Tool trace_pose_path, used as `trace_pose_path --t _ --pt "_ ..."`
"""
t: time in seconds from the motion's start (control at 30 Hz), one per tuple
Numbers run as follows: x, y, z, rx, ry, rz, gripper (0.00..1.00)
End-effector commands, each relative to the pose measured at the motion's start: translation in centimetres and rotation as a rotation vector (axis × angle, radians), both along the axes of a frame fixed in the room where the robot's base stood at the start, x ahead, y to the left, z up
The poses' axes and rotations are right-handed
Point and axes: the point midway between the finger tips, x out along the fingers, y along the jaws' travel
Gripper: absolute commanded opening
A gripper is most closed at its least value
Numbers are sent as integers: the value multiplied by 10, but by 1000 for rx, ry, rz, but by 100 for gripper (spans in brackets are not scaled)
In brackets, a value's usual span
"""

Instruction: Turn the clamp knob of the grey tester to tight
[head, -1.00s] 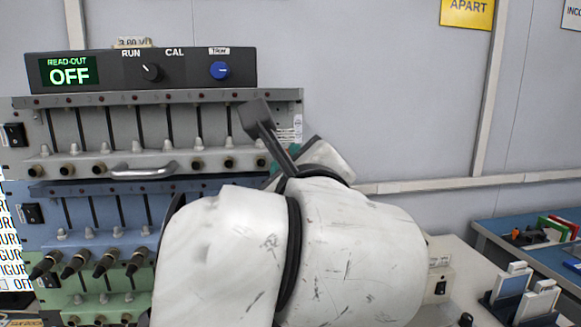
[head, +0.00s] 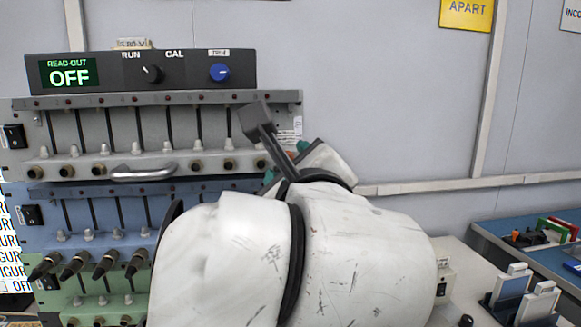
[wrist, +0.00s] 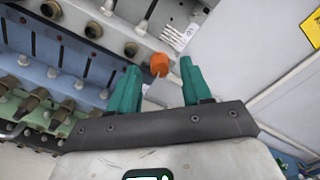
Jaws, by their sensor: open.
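The grey tester (head: 92,160) is the top unit of the rack at the left in the head view. Its orange clamp knob (wrist: 159,64) shows in the wrist view at the tester's right end, beside a small label. My gripper (wrist: 159,75) is open, with one teal finger on each side of the knob in the picture. I cannot tell whether the fingers reach around the knob or stop short of it. In the head view my arm covers most of the gripper and the knob area.
A read-out box (head: 140,72) showing OFF stands on top of the tester. A blue unit (head: 110,215) and a green unit (head: 100,305) sit below. A metal handle (head: 144,173) sticks out in front. Bare wall (head: 390,100) lies to the right.

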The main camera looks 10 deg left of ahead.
Motion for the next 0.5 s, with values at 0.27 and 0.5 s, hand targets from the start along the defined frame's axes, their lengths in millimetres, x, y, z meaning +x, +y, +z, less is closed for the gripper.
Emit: trace_pose_path --t 0.27,0.5 --pt "-48 -13 -1 1 -1 3 49" --pt "-85 -23 -1 -1 0 2 49"
